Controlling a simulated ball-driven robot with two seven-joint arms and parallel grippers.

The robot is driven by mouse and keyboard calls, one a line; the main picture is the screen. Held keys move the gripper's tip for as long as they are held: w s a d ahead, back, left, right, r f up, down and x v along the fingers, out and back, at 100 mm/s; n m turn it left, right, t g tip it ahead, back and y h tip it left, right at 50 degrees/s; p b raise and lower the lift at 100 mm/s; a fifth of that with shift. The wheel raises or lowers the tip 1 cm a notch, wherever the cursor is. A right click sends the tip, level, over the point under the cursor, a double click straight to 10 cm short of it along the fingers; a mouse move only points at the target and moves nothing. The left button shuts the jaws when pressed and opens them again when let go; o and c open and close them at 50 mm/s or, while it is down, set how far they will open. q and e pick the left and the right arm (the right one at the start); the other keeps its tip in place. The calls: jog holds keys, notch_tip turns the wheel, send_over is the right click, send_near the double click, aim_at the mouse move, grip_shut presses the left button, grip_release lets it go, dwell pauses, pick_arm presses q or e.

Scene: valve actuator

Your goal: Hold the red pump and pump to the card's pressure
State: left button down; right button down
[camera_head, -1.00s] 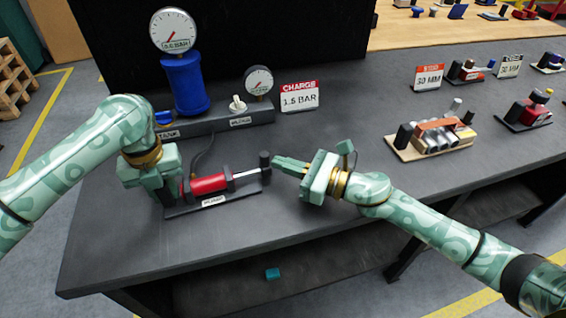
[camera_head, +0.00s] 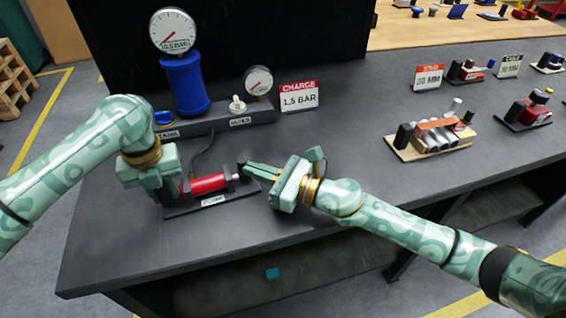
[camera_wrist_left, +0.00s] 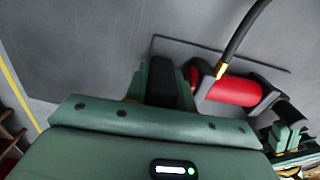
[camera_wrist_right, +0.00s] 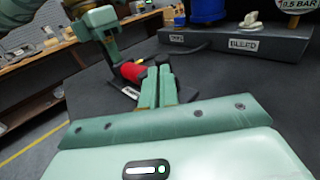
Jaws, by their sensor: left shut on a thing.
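The red pump (camera_head: 207,184) lies on a dark base on the bench. My left gripper (camera_head: 166,189) is shut on the dark block at the pump's left end, which sits between its fingers (camera_wrist_left: 162,85) in the left wrist view. My right gripper (camera_head: 247,170) has its fingers together against the black pump handle (camera_head: 240,170); the handle is pressed close to the red barrel, hiding most of the rod. The card (camera_head: 299,97) reads CHARGE 1.5 BAR. The large gauge (camera_head: 173,31) on the blue tank (camera_head: 185,84) seems to read 0.5 BAR.
A smaller gauge (camera_head: 258,81) and a white bleed knob (camera_head: 238,104) stand on the grey block behind the pump. A hose runs from the pump towards this block. A wooden rack of cylinders (camera_head: 432,138) stands at right. The bench between is clear.

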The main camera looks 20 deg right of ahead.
jog(key=shift+a, duration=0.15)
jog(key=v, duration=1.4)
dwell(1.0)
